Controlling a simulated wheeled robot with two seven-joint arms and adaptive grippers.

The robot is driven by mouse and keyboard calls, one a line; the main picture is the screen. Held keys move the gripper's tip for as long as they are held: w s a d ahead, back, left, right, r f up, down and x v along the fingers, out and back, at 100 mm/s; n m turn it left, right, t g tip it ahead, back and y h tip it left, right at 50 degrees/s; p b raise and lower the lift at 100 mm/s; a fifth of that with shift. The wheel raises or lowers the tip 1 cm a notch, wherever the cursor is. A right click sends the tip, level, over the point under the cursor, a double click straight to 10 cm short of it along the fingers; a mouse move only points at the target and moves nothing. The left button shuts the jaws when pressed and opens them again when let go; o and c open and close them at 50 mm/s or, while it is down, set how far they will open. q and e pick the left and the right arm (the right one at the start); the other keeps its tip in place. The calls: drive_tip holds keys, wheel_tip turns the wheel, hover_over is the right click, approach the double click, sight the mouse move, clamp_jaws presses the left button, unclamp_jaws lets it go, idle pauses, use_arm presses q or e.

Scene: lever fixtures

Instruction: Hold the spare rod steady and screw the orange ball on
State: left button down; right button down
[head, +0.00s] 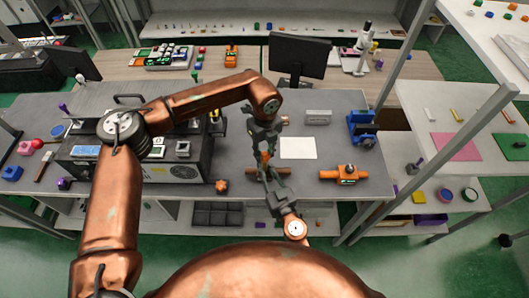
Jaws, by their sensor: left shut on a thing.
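My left gripper (264,150) reaches down from above over the front of the grey table. It is shut on a small orange piece, which looks like the orange ball (265,157). My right gripper (265,174) comes up from below, close under the orange piece, with its fingertips near it. Whether it is open or shut is too small to tell. Whether the ball touches a rod is unclear.
An orange fixture (345,173) lies at the table's front right, with a blue fixture (362,127) behind it. A white sheet (298,148) lies right of the grippers. A small orange-brown part (222,186) sits by the front edge. A dark equipment case (180,172) stands left.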

sight(265, 153)
use_arm(q)
drive_tip(key=shift+m, duration=0.9)
drive_tip(key=c, duration=1.5)
unclamp_jaws()
drive_tip(key=shift+m, duration=0.3)
drive_tip(key=shift+o, duration=0.2)
wheel_tip(265, 153, up, 12)
use_arm(e)
drive_tip(key=c, duration=1.8)
unclamp_jaws()
